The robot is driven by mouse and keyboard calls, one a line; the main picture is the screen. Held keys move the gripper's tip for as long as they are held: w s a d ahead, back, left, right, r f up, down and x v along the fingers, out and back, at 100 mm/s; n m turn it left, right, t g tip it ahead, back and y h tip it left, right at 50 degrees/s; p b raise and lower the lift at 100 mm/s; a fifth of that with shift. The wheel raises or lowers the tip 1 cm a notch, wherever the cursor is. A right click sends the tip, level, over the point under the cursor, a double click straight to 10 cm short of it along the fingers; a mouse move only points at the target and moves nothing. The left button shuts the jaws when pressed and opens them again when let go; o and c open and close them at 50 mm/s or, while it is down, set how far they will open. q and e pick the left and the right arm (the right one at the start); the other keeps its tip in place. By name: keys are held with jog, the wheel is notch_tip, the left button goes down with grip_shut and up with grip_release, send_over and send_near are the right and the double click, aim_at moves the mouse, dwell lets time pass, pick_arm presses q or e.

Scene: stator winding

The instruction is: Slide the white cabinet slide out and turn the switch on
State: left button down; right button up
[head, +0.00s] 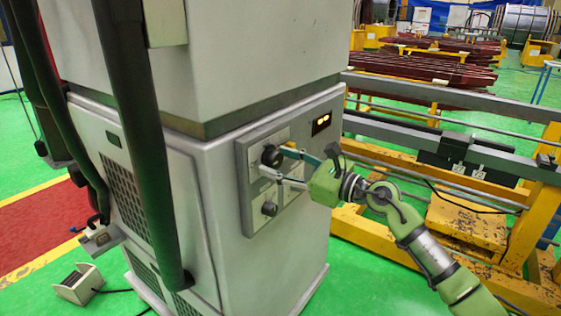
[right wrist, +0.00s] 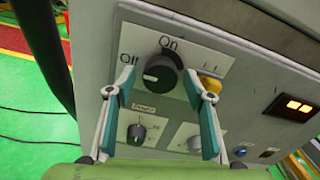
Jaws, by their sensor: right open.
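The white cabinet (head: 190,160) stands at the centre of the head view. A raised control panel (head: 250,205) on its front carries a large black rotary switch (head: 271,156). In the right wrist view the switch (right wrist: 160,75) sits between "Off" and "On" labels, its white mark to the left, on the Off side. My right gripper (head: 276,163) is open, with its fingers on either side of the switch; the wrist view shows gaps between the fingers and the knob. I cannot make out a separate slide. My left gripper is not in view.
A smaller knob (head: 269,209) is lower on the panel, and a yellow button (right wrist: 210,84) is behind the right finger. A lit display (head: 321,124) is to the right. Thick black hoses (head: 140,130) hang at left. Yellow racks (head: 490,230) stand close behind my right arm.

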jog(key=shift+c, duration=0.3)
jog(key=c, duration=1)
jog(key=shift+c, duration=0.2)
